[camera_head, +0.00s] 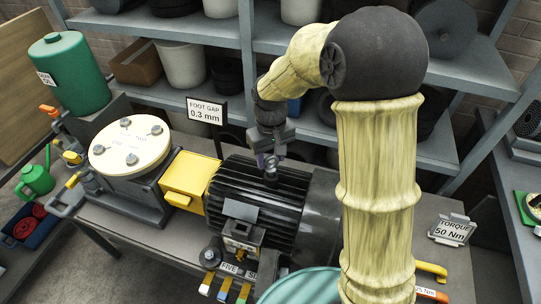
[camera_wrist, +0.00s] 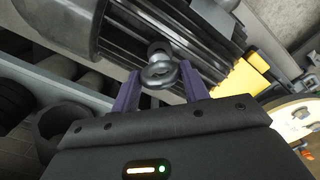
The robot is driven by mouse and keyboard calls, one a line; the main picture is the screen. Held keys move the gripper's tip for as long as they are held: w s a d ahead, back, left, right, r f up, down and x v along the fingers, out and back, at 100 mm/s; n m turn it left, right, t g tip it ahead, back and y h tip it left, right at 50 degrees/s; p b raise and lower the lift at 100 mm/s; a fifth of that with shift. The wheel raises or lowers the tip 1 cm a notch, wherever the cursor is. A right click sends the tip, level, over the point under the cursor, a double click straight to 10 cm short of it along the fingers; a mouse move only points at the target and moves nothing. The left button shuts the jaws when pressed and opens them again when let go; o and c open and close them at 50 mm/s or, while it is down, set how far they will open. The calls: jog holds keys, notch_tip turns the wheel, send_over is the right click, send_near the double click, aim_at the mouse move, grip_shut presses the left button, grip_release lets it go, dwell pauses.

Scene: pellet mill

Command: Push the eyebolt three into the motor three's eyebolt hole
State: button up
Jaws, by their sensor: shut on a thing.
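The motor (camera_head: 262,202) is dark, ribbed and lies on the bench, with a grey nameplate on its side. The eyebolt (camera_head: 270,172) is a small grey metal ring on top of the motor's ribs. In the wrist view, the eyebolt (camera_wrist: 159,70) sits between the two purple fingers of my gripper (camera_wrist: 160,85), with the motor's fins (camera_wrist: 165,28) behind it. My gripper (camera_head: 269,158) points down over the motor's top and is shut on the eyebolt. The eyebolt's lower end and the hole are hidden, so I cannot tell how deep it sits.
A yellow guard (camera_head: 190,182) and a round white-lidded machine (camera_head: 130,145) stand left of the motor. A foot gap sign (camera_head: 206,111) stands behind. Shelves (camera_head: 200,95) with bins and dark rolls run along the back. A torque sign (camera_head: 452,230) stands at the right.

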jog(key=shift+f+b, duration=0.5)
jog(key=shift+f, duration=0.75)
dwell(2.0)
jog(key=o, duration=1.9)
jog(key=shift+o, duration=0.2)
jog(key=shift+r, duration=0.1)
jog(key=shift+r+p, duration=2.85)
jog(key=shift+r, duration=0.6)
